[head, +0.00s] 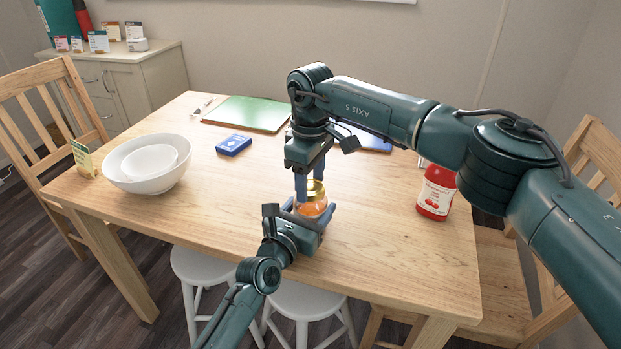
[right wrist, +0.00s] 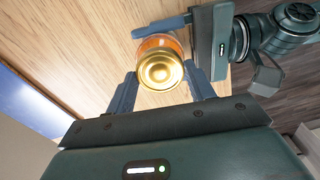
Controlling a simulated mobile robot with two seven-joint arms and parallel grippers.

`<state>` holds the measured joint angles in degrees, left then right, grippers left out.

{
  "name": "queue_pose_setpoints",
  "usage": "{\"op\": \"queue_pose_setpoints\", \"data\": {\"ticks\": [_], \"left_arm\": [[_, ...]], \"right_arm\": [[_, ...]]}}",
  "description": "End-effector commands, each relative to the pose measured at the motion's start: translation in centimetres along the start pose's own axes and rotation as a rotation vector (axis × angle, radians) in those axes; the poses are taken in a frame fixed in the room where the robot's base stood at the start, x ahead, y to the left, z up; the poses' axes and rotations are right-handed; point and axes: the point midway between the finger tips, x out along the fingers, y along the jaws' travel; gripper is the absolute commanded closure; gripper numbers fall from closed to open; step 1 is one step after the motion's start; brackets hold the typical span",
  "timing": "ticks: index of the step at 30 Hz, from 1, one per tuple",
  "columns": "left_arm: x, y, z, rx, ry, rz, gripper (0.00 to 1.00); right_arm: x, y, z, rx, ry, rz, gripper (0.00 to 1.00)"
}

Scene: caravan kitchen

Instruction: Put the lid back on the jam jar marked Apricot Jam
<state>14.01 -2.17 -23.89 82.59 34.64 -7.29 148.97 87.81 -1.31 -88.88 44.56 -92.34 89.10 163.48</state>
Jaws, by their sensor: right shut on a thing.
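The jam jar (head: 311,208) with orange contents stands on the table; its label is not readable here. Its gold lid (head: 316,189) sits at the jar's mouth; the right wrist view shows the lid (right wrist: 160,71) from above, over the orange jar (right wrist: 158,43). Whether it is screwed down cannot be seen. My right gripper (head: 309,187) points down from above, shut on the lid, with one blue finger on each side. My left gripper (head: 310,211) comes in low from the front, its fingers on both sides of the jar body, seemingly shut on it.
A red jar (head: 436,193) with a fruit label stands to the right, near my right arm. The front left tabletop is clear.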

Motion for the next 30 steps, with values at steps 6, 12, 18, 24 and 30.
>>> {"op": "queue_pose_setpoints", "data": {"ticks": [6,12,18,24,30], "left_arm": [[0.0,0.1,-0.1,0.0,0.003,0.001,1.0],[0.0,0.1,-0.1,0.0,0.003,0.001,1.0],[0.0,0.1,-0.1,0.0,0.002,0.001,1.0],[0.0,0.1,-0.1,0.001,0.002,0.001,1.0],[0.0,0.1,-0.1,0.001,0.002,0.001,1.0]], "right_arm": [[-0.1,0.0,0.0,0.006,-0.001,-0.001,0.67],[-0.1,0.0,0.0,0.004,-0.001,-0.001,0.35],[0.0,0.0,0.0,0.003,0.0,-0.001,0.25],[-0.2,0.0,0.0,0.003,0.0,0.0,0.25],[-2.2,0.0,0.0,0.003,0.001,0.001,0.25]]}}
